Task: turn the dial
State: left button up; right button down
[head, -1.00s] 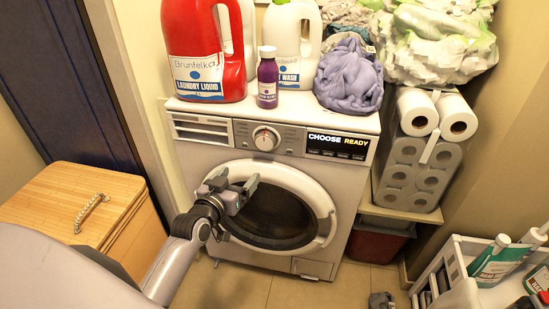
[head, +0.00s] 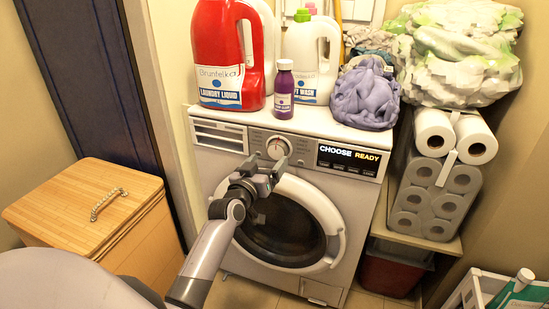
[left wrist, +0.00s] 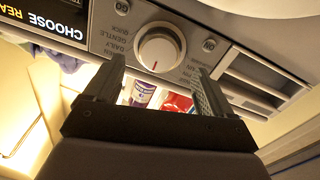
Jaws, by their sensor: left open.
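The dial (head: 278,147) is a round white knob with a red mark on the washer's (head: 222,165) front panel. In the left wrist view the dial (left wrist: 160,50) lies ahead of the fingertips, between their lines, with the red mark visible. My left gripper (head: 264,171) is open and empty, just below the dial in the head view, in front of the round door's upper rim. Its two fingers (left wrist: 158,75) show apart in the left wrist view, with the dial clear of them. My right gripper is in neither view.
A red detergent jug (head: 222,60), a purple bottle (head: 284,88), a white jug (head: 310,60) and purple cloth (head: 365,98) stand on the washer top. A wooden box (head: 75,205) is at left. Paper rolls (head: 435,190) fill the shelf at right.

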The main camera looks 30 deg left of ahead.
aim_at(276, 153)
pick_arm(q)
jog(key=shift+w+a+b, duration=0.2)
jog(key=shift+w+b, duration=0.05)
jog(key=shift+w, duration=0.9)
jog(key=shift+w+a+b, duration=0.2)
jog(key=shift+w, duration=0.95)
jog(key=c, duration=1.1)
jog(key=shift+o, duration=0.2)
jog(key=shift+n, duration=0.3)
jog(key=n+p, duration=0.1)
jog(key=n, duration=0.1)
jog(key=shift+n, duration=0.4)
jog(key=shift+f+n, duration=0.1)
jog(key=shift+n, duration=1.7)
